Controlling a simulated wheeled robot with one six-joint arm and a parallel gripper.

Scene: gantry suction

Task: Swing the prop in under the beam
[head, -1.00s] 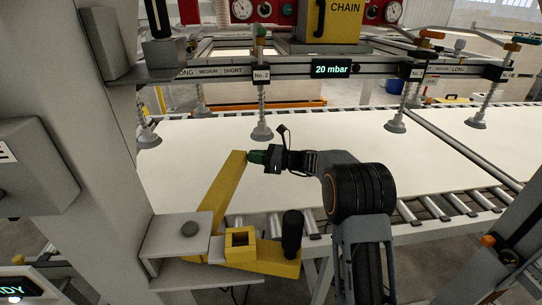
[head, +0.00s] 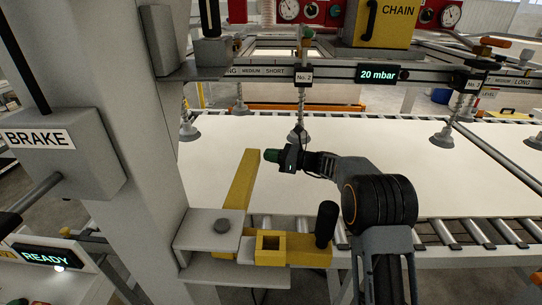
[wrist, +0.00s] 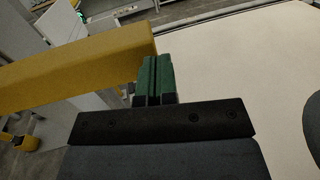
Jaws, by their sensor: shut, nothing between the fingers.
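The prop is a long yellow bar (head: 238,190) that slants up and away from a bracket (head: 210,232) on the grey column. Its far end lies over the white sheet. The beam (head: 335,74) is the grey rail carrying labels and a 20 mbar display, above and beyond the prop. My gripper (head: 268,156), with green fingertips, is shut and empty just right of the prop's far end. In the wrist view the fingers (wrist: 153,80) stand close beside the end of the yellow bar (wrist: 80,65). I cannot tell whether they touch it.
Suction cups (head: 298,134) hang from the beam over the white sheet (head: 400,180) on rollers. A grey box marked BRAKE (head: 62,160) is at left, above a READY display (head: 48,257). A black handle (head: 326,224) stands on the yellow bracket arm.

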